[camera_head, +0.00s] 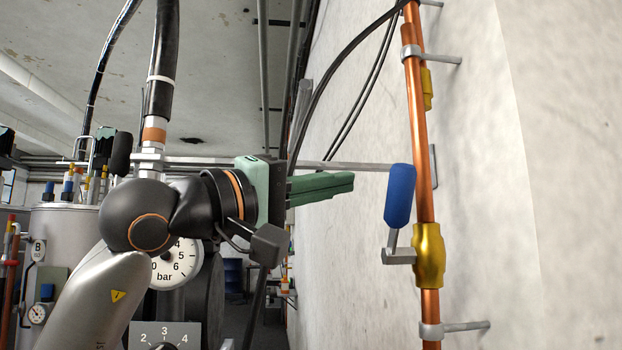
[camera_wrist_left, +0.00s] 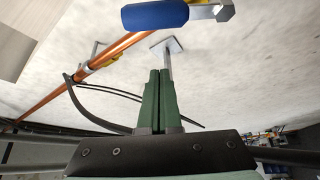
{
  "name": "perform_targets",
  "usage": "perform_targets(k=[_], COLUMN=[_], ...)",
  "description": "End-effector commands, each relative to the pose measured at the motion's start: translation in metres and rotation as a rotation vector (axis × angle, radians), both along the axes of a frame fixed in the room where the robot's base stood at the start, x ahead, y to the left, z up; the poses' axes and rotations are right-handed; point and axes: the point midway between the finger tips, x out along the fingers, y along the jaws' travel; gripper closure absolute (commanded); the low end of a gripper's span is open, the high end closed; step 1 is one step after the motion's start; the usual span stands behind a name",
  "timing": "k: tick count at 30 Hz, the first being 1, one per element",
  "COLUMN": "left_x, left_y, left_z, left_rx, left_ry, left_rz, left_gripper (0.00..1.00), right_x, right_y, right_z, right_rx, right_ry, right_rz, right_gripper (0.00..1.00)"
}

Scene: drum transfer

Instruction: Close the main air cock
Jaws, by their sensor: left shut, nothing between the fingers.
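The main air cock is a brass valve body (camera_head: 429,256) on a vertical copper pipe (camera_head: 419,140) at the right of the head view. Its blue lever handle (camera_head: 399,196) points up, roughly along the pipe, on a grey metal arm. In the left wrist view the blue handle (camera_wrist_left: 155,15) lies at the top, ahead of the fingers. My left gripper (camera_head: 352,182) has green fingers, shut and empty, level with the handle and to its left, with a visible gap. It also shows in the left wrist view (camera_wrist_left: 160,72). My right gripper is not in view.
The pale wall (camera_head: 480,180) stands behind the pipe. Brackets (camera_head: 440,55) hold the pipe to it. Black cables (camera_head: 345,85) hang behind my left gripper. A pressure gauge (camera_head: 175,262) and a steel drum (camera_head: 62,240) stand at the left. A horizontal grey rod passes behind the fingers.

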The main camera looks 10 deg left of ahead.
Motion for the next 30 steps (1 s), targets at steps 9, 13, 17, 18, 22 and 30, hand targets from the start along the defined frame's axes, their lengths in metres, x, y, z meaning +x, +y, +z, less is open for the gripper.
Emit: perform_targets(k=[9,13,17,18,22,30], left_x=[0.008,-0.001,-0.005,-0.005,-0.005,-0.005], left_y=[-0.036,-0.041,-0.043,-0.043,-0.043,-0.041], left_z=[-0.003,-0.008,-0.01,-0.011,-0.011,-0.011], left_rx=[0.001,0.001,0.0,-0.001,-0.001,0.0], left_ry=[-0.002,-0.001,0.001,0.001,0.001,-0.002], left_rz=[-0.002,-0.001,0.0,0.001,0.001,0.001], left_gripper=[1.0,1.0,1.0,1.0,1.0,1.0], right_x=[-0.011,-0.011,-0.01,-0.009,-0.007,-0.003], right_y=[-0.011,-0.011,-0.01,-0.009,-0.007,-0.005], right_z=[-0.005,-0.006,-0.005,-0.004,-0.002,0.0], right_rx=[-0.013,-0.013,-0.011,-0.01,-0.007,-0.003], right_ry=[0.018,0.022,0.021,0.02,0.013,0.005], right_rz=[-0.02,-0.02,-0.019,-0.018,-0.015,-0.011], right_gripper=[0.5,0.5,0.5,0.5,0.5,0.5])
